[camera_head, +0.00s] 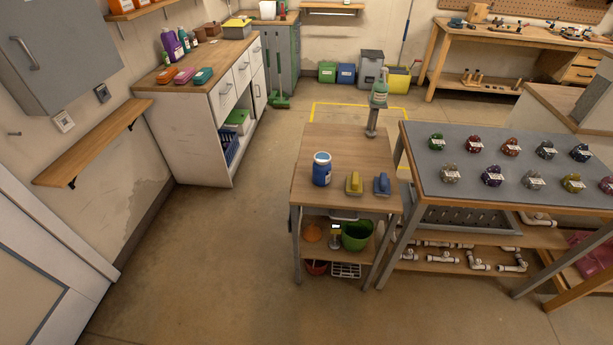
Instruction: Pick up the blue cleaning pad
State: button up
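A blue pad-like block with a raised grip (382,184) lies on the wooden top of a small cart (330,150), near its front right corner. It looks like the blue cleaning pad. A similar yellow block (353,184) lies just to its left, with a small gap between them. Nothing covers the blue block from this view. My gripper is not in view.
A blue jar with a white lid (322,169) stands left of the blocks, and a green-and-grey upright item (375,108) at the cart's back right. A grey-topped table (470,175) with several small labelled items adjoins on the right. Floor (215,240) left of the cart is clear.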

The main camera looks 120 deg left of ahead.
aim_at(382, 186)
jog(key=u, duration=3.4)
jog(key=i, duration=1.65)
